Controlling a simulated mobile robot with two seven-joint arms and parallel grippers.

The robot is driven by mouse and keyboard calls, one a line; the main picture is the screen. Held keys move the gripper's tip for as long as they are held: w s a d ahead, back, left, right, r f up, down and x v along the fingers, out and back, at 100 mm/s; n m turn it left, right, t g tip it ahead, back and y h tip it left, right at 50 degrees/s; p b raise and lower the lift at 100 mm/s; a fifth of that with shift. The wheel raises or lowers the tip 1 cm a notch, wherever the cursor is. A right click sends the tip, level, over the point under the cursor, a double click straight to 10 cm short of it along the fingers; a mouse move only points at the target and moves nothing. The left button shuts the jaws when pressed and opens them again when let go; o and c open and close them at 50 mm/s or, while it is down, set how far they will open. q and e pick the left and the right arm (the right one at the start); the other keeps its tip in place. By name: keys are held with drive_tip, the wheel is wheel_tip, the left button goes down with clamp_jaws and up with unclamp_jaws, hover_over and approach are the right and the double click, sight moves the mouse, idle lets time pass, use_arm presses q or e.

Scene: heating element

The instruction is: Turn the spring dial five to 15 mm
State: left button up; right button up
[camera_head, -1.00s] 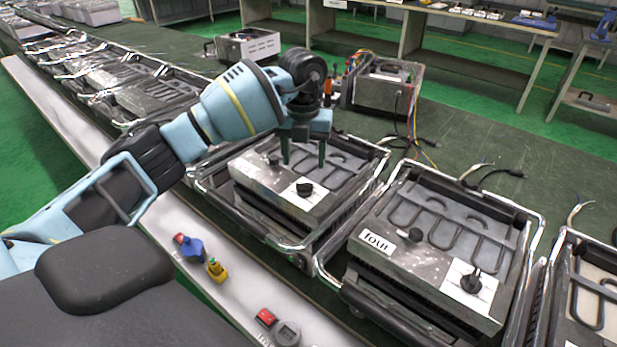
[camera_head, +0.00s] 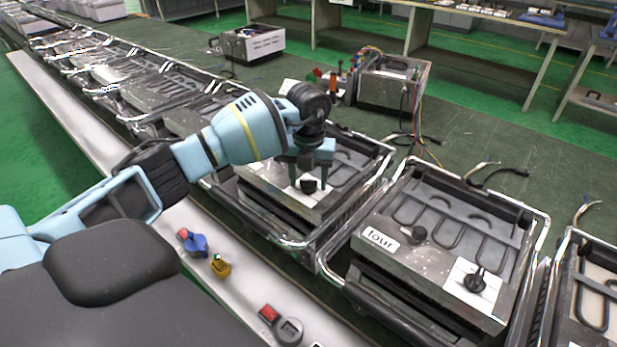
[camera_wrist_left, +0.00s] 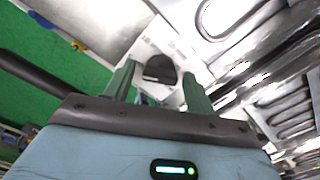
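A black dial (camera_head: 308,186) sits on a white plate on the grey control box of the heating unit left of the one labelled "four". My left gripper (camera_head: 308,180) points down over it, with one green finger on each side. In the left wrist view the dial (camera_wrist_left: 160,68) shows just beyond and between the two spread fingers (camera_wrist_left: 155,82), with gaps on both sides. The gripper is open and holds nothing. Any label on this unit is hidden behind my arm, and the dial's marks are too small to read. My right gripper is not in view.
The unit labelled "four" (camera_head: 378,239) has its own dial (camera_head: 474,281) at the right. Metal frame rails surround each unit. A blue tool (camera_head: 194,242), a yellow item (camera_head: 220,265) and a gauge (camera_head: 289,331) lie on the front ledge. A box with cables (camera_head: 392,82) stands behind.

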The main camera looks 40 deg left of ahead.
use_arm(q)
drive_tip(key=c, duration=0.8)
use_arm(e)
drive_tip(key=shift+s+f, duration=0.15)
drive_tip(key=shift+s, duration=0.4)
